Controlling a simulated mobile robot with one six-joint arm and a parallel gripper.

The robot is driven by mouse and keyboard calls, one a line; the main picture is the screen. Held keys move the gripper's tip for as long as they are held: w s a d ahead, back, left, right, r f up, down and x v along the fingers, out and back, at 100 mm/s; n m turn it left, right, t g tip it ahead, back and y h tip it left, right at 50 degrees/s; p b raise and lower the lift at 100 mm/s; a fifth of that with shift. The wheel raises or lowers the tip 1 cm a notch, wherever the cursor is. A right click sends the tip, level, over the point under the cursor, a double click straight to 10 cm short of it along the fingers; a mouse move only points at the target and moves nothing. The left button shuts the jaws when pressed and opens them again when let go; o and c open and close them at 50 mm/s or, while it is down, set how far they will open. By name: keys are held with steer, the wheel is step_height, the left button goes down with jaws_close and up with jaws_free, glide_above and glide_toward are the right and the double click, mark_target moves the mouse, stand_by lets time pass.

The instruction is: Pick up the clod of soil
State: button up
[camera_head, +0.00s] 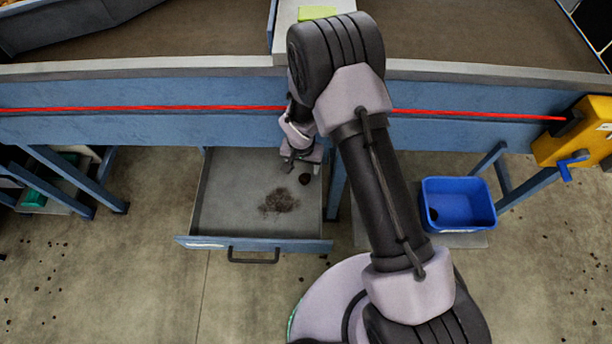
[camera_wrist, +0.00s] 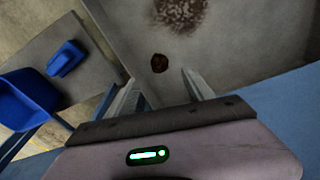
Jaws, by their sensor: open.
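A small dark brown clod of soil (camera_head: 304,179) lies in the open grey drawer (camera_head: 228,185), towards its right side. It also shows in the wrist view (camera_wrist: 159,63), just beyond and between the two fingertips. My gripper (camera_head: 302,165) is over the drawer, close beside the clod. In the wrist view my gripper (camera_wrist: 160,80) is open with nothing between its fingers. I cannot tell how high the fingertips are above the drawer floor.
A patch of loose dirt (camera_head: 279,201) lies in the drawer. A blue bin (camera_head: 458,204) with a dark lump in it stands to the right on a grey board. The blue table beam with a red cord (camera_head: 140,109) runs above the drawer. A yellow box (camera_head: 580,135) is at far right.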

mark_target(304, 177)
steer(key=f, duration=0.3)
steer(key=f+b, duration=0.1)
steer(key=f, duration=0.2)
steer(key=w+f+b, duration=0.1)
steer(key=f, duration=0.2)
steer(key=shift+d, duration=0.15)
steer(key=shift+r, duration=0.1)
steer(key=shift+c, duration=0.4)
